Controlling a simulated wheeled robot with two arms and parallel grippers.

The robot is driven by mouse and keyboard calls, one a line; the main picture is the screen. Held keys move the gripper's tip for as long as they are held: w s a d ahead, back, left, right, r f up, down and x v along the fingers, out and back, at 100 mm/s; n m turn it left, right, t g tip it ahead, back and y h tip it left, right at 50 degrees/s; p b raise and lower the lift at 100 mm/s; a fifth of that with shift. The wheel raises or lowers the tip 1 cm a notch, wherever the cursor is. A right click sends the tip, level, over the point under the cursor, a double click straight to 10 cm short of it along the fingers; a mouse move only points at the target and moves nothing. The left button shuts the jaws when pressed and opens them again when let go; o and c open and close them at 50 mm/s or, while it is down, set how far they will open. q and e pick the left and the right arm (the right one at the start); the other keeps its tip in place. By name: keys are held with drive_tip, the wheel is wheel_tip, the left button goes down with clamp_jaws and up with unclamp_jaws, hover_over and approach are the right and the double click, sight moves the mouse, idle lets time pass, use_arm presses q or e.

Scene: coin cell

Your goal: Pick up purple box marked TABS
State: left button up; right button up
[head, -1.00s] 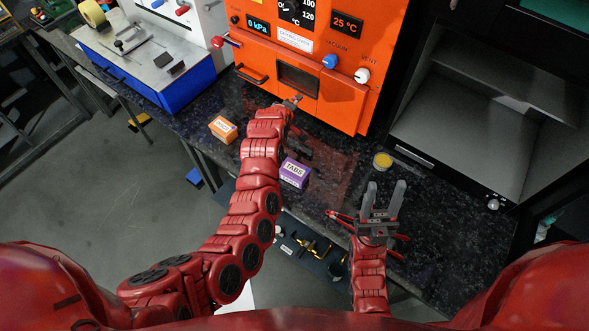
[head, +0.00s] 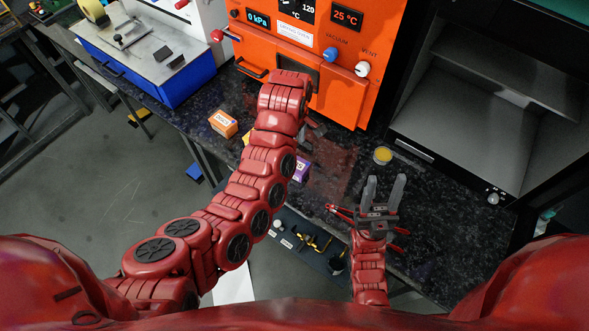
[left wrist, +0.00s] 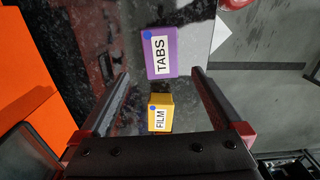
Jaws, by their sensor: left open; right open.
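The purple box marked TABS (head: 302,168) lies on the dark bench, mostly hidden behind my left arm in the head view. It shows whole in the left wrist view (left wrist: 161,53), with a white label and a blue dot. A yellow box marked FILM (left wrist: 160,113) is nearer that camera, seen between the fingers. My left gripper (left wrist: 161,73) is open and empty, and the TABS box lies about at its fingertips in that picture; I cannot tell the height gap. My right gripper (head: 384,180) is open and empty over the bench at the right.
An orange box (head: 222,123) stands on the bench left of my left arm, and a corner of the yellow box (head: 247,137) shows beside the arm. The orange oven (head: 335,80) stands behind. A round yellow-topped dish (head: 382,155) is beyond my right gripper.

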sight(302, 169)
use_arm(q)
wheel_tip(302, 169, down, 5)
drive_tip(key=shift+p, duration=0.4)
drive_tip(key=shift+f+p, duration=0.3)
drive_tip(key=shift+p, duration=0.1)
wheel_tip(302, 169, down, 3)
drive_tip(key=shift+s+r+p, duration=0.1)
drive_tip(key=shift+s+p, duration=0.05)
drive_tip(key=shift+p, duration=0.75)
drive_tip(key=shift+f, duration=1.1)
drive_tip(key=shift+d, duration=0.1)
drive_tip(key=c, duration=1.4)
drive_tip(key=shift+r, duration=0.1)
